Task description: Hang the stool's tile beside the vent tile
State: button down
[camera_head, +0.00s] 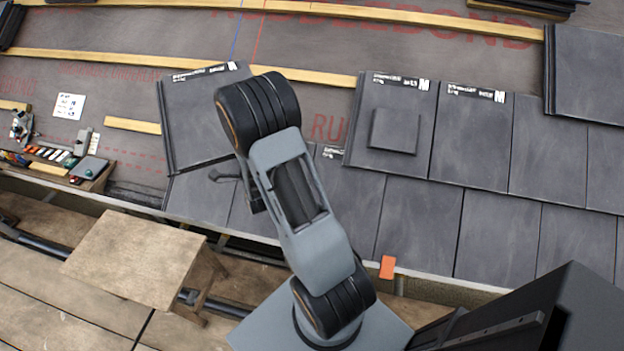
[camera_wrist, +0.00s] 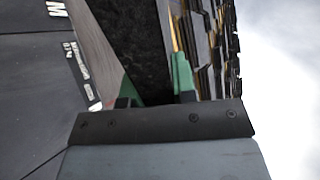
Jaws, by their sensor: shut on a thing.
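The vent tile (camera_head: 395,132), a dark tile with a raised square, lies in the upper course in the head view. Another dark labelled tile (camera_head: 195,115) is left of my arm, slightly turned; it appears to be the held one, with its right side hidden behind my arm. In the wrist view my gripper (camera_wrist: 152,90) is shut on a dark slab (camera_wrist: 138,40) between its green fingers. In the head view the fingers are hidden by my arm. A gap of roof shows between this tile and the vent tile. The wooden stool (camera_head: 135,258) has a bare top.
Plain tiles (camera_head: 472,135) continue right of the vent tile, over a lower course (camera_head: 420,220). Wooden battens (camera_head: 310,77) cross the underlay. A tool tray (camera_head: 88,172) is at the left. An orange piece (camera_head: 388,267) sits at the eave. Planks (camera_head: 50,315) lie below.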

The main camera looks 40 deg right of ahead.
jog(key=s+d+f+m+g+h+b, duration=0.2)
jog(key=s+d+f+h+b, duration=0.3)
jog(key=b, duration=0.5)
jog(key=s+d+f+m+g+h+b, duration=0.2)
jog(key=d+m+g+h+b, duration=0.1)
jog(key=d+b, duration=0.55)
jog(key=s+d+f+m+g+h+b, duration=0.2)
jog(key=s+d+f+h+b, duration=0.25)
jog(key=b, duration=0.75)
jog(key=shift+m, duration=0.3)
jog(key=w+d+f, duration=0.1)
jog(key=w+d, duration=0.1)
jog(key=d, duration=0.1)
jog(key=w+d+f+p, duration=0.1)
jog(key=w+d+f, duration=0.1)
jog(key=w+d, duration=0.1)
jog(key=w+d+f+p, duration=0.1)
jog(key=w+d+f, duration=0.1)
jog(key=d, duration=0.2)
jog(key=shift+w, duration=0.15)
jog(key=shift+w+d+f+b, duration=0.1)
jog(key=shift+d+f+b, duration=0.1)
jog(key=shift+f+b, duration=0.2)
jog(key=shift+w+d+f+b, duration=0.2)
jog(key=shift+f+b, duration=0.1)
jog(key=shift+b, duration=0.25)
jog(key=shift+s+a+b, duration=0.15)
jog(key=shift+b, duration=0.5)
